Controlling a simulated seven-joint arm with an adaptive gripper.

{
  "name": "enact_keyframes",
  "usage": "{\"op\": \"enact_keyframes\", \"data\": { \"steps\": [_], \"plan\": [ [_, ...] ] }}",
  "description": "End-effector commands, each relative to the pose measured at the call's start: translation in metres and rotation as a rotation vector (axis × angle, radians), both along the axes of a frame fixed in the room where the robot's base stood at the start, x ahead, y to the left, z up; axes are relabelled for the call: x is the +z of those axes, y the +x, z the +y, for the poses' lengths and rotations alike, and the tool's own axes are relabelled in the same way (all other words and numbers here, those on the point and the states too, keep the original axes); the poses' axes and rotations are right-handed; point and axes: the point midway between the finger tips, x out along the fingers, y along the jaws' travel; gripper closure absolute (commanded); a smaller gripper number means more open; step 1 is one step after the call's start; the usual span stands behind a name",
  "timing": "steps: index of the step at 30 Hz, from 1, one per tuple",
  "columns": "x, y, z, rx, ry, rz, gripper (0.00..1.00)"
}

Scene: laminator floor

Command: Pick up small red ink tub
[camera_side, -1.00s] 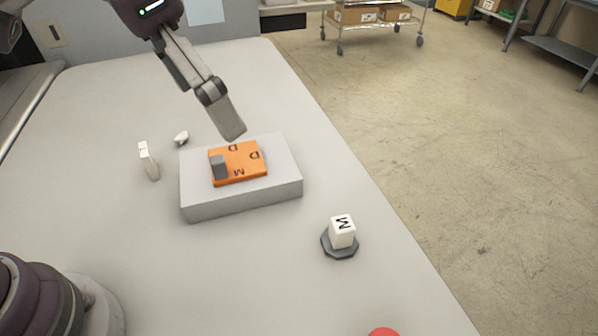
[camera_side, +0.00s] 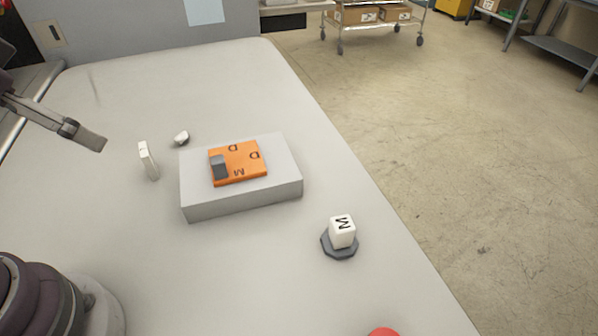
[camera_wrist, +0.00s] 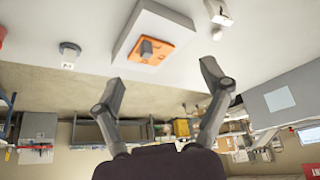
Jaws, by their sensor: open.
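The small red ink tub (camera_side: 384,332) is cut off by the bottom edge of the side view, so only its rounded red top shows. A red patch that looks like the same tub (camera_wrist: 2,34) shows at the left edge of the wrist view. My gripper (camera_side: 92,140) is at the left of the side view, above the table and far from the tub. The wrist view shows its two fingers (camera_wrist: 162,74) spread wide with nothing between them.
An orange lettered plate (camera_side: 243,166) with a grey block lies on a pale raised block (camera_side: 240,198). A white upright piece (camera_side: 148,160) and a small white piece (camera_side: 181,138) stand left.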

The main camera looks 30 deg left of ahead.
Motion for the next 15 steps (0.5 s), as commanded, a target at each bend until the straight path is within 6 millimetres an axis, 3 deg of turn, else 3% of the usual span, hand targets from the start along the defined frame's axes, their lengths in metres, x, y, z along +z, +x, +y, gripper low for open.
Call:
{"op": "enact_keyframes", "data": {
  "steps": [4,7,11,15],
  "plan": [
    [0.000,0.011,-0.011,-0.068,0.016,0.004,0.22],
    [-0.004,0.038,-0.048,-0.260,0.050,0.005,0.22],
    [-0.027,0.062,-0.137,-0.599,0.072,-0.013,0.22],
    [-0.067,0.043,-0.236,-0.923,0.044,-0.026,0.22]
  ]
}}
